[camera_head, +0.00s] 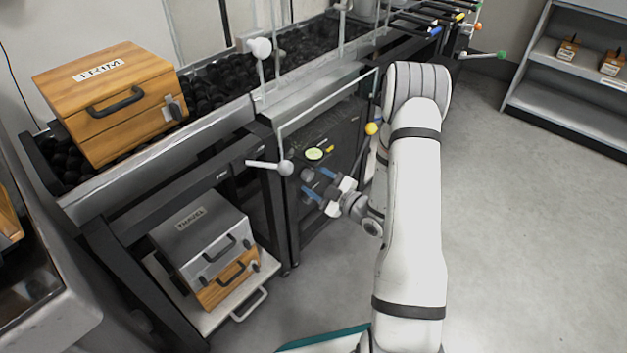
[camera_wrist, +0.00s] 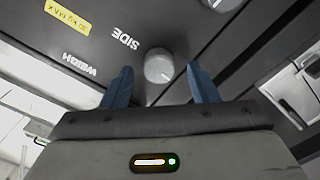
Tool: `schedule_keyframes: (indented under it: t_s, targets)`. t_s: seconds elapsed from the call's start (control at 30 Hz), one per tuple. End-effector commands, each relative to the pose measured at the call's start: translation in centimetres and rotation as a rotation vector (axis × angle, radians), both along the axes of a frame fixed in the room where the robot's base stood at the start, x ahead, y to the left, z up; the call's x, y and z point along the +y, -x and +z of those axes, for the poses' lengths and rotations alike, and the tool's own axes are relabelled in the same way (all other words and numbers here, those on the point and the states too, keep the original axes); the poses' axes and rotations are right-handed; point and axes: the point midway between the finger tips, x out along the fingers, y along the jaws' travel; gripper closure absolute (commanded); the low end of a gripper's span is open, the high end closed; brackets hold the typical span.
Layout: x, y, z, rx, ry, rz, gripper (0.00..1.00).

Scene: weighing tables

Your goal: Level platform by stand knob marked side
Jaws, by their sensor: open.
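The stand knob marked SIDE (camera_wrist: 158,65) is a round grey dial on a dark panel, with the word SIDE printed beside it in the wrist view. My gripper (camera_wrist: 159,75) is open, with one blue finger on each side of the knob in that view. Gaps show between the knob and both fingers. In the head view my gripper (camera_head: 318,184) is at the dark stand (camera_head: 338,130), near a grey knob (camera_head: 307,174); I cannot tell which knob this is.
A second grey knob (camera_wrist: 222,4) and a yellow label (camera_wrist: 67,17) are on the panel. A white-ended lever (camera_head: 285,167) sticks out left of my gripper. A wooden box (camera_head: 110,100) rests on the long trough, and a grey THAVEL box (camera_head: 195,240) stands below. Open floor lies right.

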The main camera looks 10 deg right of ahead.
Motion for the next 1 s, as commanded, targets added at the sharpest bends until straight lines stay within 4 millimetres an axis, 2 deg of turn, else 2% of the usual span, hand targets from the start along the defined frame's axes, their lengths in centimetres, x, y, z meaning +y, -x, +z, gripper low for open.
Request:
schedule_keyframes:
  t_s: [0.3, 0.5, 0.87, 1.0]
  targets:
    - [-3.1, 4.3, 0.2, 0.004, -0.003, -0.004, 0.46]
    - [-4.1, 5.8, 0.0, 0.004, -0.002, -0.001, 0.46]
    - [-4.1, 5.9, 0.0, 0.004, 0.002, 0.0, 0.46]
    - [-4.1, 5.0, 0.3, 0.051, 0.052, -0.01, 0.46]
